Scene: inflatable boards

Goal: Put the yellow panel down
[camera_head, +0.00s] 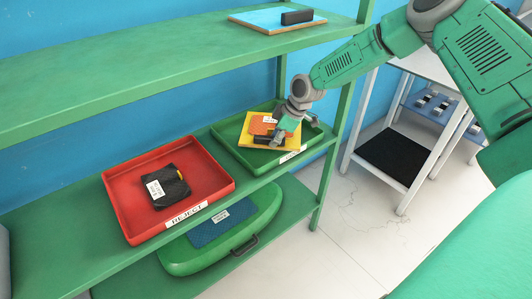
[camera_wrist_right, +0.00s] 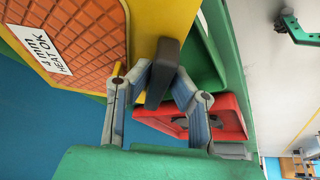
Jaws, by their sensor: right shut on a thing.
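The yellow panel (camera_head: 285,145) carries an orange pad (camera_head: 262,125) and a dark handle. It is over the green tray (camera_head: 232,150) on the middle shelf; I cannot tell whether it touches the tray floor. My right gripper (camera_head: 278,139) reaches in from the right and is shut on the panel's handle. In the right wrist view, the fingers (camera_wrist_right: 160,85) are on either side of the dark handle (camera_wrist_right: 163,68), against the yellow panel (camera_wrist_right: 160,25). The orange pad (camera_wrist_right: 90,25) has a white label reading "HEAT OK". My left gripper is not in view.
A red tray (camera_head: 120,190) marked REJECT, holding a black panel (camera_head: 168,187), stands left of the green tray. A green panel (camera_head: 255,215) lies on the lower shelf. A blue panel (camera_head: 265,20) lies on the upper shelf. A shelf post (camera_head: 340,125) stands close to my arm.

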